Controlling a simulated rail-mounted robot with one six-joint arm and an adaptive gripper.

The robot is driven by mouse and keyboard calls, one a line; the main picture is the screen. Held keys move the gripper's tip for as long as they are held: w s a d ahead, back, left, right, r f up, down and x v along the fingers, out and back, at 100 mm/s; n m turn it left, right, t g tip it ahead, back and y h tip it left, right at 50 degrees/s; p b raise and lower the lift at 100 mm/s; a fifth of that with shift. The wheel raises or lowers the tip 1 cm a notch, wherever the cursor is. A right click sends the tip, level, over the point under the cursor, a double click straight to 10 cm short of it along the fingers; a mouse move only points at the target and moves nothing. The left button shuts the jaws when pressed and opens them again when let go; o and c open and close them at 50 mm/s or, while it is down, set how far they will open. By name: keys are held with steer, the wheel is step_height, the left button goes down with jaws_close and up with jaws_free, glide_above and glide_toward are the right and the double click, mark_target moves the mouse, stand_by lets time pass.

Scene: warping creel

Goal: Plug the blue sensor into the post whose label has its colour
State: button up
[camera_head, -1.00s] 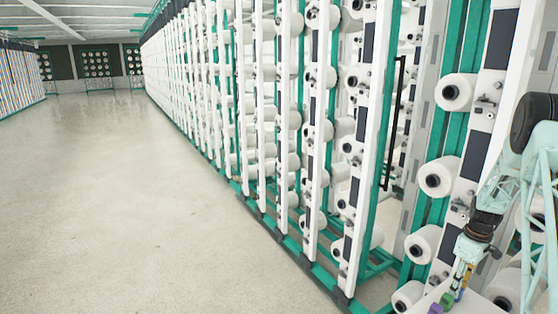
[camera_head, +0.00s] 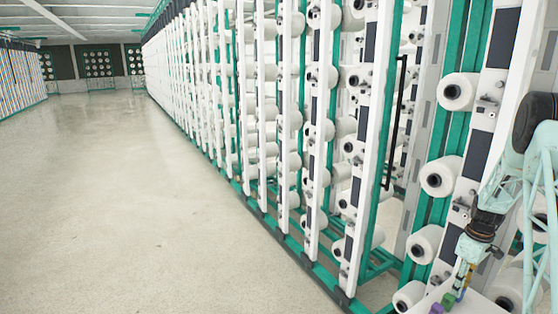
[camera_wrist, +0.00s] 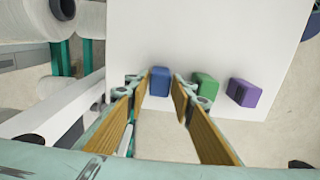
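The blue sensor (camera_wrist: 160,81) is a small blue block on a white surface (camera_wrist: 210,40) in the wrist view. My gripper (camera_wrist: 161,78) is open, with its two fingers on either side of the blue sensor's near end. I cannot tell whether the fingers touch it. In the head view my gripper (camera_head: 464,275) points down at the lower right, over the blocks, and the blue sensor is hard to make out there. No coloured post label is readable in either view.
A green block (camera_wrist: 205,89) and a purple block (camera_wrist: 243,92) stand right of the blue one. White yarn spools (camera_head: 440,176) on the green and white creel frame stand close to my arm. The floor aisle (camera_head: 130,200) at left is clear.

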steer(key=c, duration=0.4)
steer(key=shift+r, duration=0.15)
steer(key=shift+r+p, duration=0.35)
steer(key=shift+r, duration=1)
steer(key=shift+r, duration=0.1)
steer(key=shift+r+p, duration=0.6)
steer(key=shift+r, duration=1.3)
